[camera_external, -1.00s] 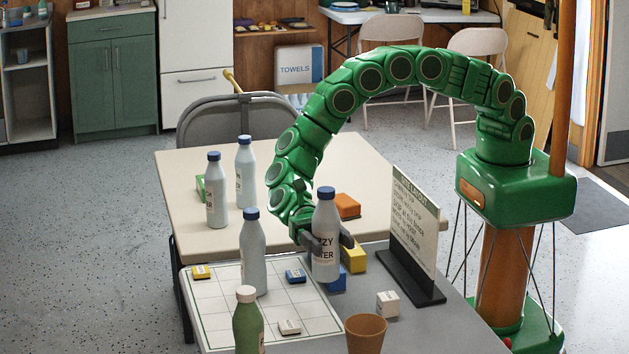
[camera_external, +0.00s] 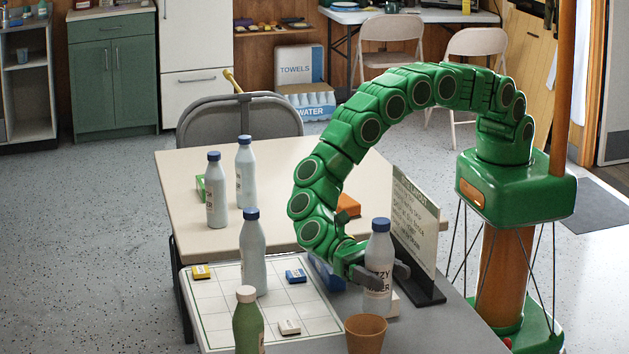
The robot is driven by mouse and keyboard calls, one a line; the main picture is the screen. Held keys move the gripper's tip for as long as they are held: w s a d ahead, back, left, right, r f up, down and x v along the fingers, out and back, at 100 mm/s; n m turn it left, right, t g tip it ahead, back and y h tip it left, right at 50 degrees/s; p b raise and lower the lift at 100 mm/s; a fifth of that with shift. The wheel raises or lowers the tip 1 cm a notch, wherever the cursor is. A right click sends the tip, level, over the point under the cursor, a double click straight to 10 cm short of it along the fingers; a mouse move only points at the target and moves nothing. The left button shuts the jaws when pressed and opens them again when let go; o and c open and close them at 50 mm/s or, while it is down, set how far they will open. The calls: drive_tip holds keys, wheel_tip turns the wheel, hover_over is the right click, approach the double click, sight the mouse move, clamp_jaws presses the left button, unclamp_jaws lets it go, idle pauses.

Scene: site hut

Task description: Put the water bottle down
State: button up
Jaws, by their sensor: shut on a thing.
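The water bottle (camera_external: 378,262) is pale with a blue cap and a printed label. It stands upright in my gripper (camera_external: 384,279), whose dark fingers are shut around its middle. The bottle is over the grey table (camera_external: 445,335), left of the sign and behind the brown cup. I cannot tell whether its base touches the table. A white block behind it is partly hidden.
A brown cup (camera_external: 366,334) stands just in front of the bottle. A sign (camera_external: 414,222) is close on the right. A blue-capped bottle (camera_external: 253,258) and small blocks are on the white grid board (camera_external: 225,312); a green bottle (camera_external: 248,322) stands at its front. More bottles stand behind.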

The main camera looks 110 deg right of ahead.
sight(387, 301)
drive_tip(key=shift+f, duration=2.7)
drive_tip(key=o, duration=1.4)
drive_tip(key=shift+f, duration=0.15)
drive_tip(key=shift+o, duration=0.2)
drive_tip(key=shift+w+d, duration=0.1)
drive_tip(key=shift+d, duration=0.1)
drive_tip(key=v, duration=1.1)
drive_tip(key=shift+w+d, duration=0.1)
drive_tip(key=shift+d, duration=0.2)
drive_tip(key=shift+r, duration=0.2)
